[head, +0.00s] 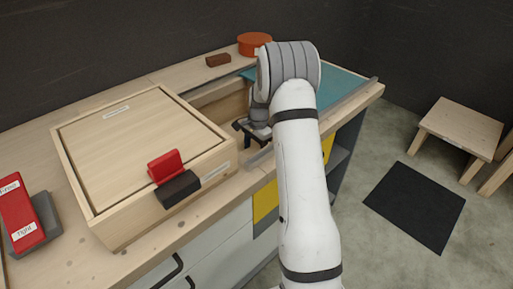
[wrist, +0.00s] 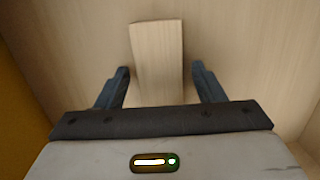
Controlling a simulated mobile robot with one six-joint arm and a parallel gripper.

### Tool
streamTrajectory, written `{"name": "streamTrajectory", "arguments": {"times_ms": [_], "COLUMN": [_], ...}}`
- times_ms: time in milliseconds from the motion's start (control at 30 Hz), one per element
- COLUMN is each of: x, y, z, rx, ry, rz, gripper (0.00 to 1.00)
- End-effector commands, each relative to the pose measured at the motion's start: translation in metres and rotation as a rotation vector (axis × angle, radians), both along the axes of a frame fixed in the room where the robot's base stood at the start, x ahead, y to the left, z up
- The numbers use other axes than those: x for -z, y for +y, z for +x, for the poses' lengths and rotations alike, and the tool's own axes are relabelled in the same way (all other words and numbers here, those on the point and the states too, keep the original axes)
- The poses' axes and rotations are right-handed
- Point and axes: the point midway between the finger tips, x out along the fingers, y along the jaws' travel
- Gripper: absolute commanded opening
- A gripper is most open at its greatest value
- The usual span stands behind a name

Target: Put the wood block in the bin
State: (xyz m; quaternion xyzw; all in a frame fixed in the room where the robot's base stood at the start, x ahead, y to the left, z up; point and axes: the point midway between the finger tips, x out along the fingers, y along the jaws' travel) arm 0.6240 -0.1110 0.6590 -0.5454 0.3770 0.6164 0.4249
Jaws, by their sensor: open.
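A pale wood block (wrist: 157,45) shows in the wrist view, long and light-grained, lying on a pale wooden surface with wooden sides around it. My gripper (wrist: 161,82) is open, with one dark finger on each side of the block's near end; gaps show on both sides. In the head view my gripper (head: 254,131) is low beside the wooden box, by an open wooden recess; my arm hides part of this area, and I cannot make out the block there. I cannot tell for sure which thing is the bin.
A lidded wooden box (head: 140,140) with a red-and-black latch (head: 172,178) stands left of my gripper. A brown block (head: 218,60) and an orange round tub (head: 254,43) are at the back. A teal surface (head: 338,88) is at right. A stool (head: 460,128) and black mat (head: 415,207) are on the floor.

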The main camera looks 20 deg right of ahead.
Motion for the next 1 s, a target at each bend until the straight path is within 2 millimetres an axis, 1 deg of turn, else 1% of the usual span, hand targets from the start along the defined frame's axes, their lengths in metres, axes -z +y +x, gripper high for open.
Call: {"name": "streamTrajectory", "arguments": {"times_ms": [167,400,500,600,767,1000], "x": [-0.024,-0.076,-0.095,-0.108,-0.120,-0.121], "y": [-0.002,-0.008,-0.010,-0.011,-0.013,-0.013], "z": [0.002,0.004,0.005,0.005,0.006,0.006], "rx": [-0.001,-0.001,-0.001,-0.001,-0.001,-0.002], "ry": [-0.004,-0.004,-0.005,-0.002,-0.001,0.000], "rz": [-0.001,-0.001,0.000,0.000,-0.001,0.000], "gripper": [0.62,0.62,0.62,0.62,0.62,0.62]}}
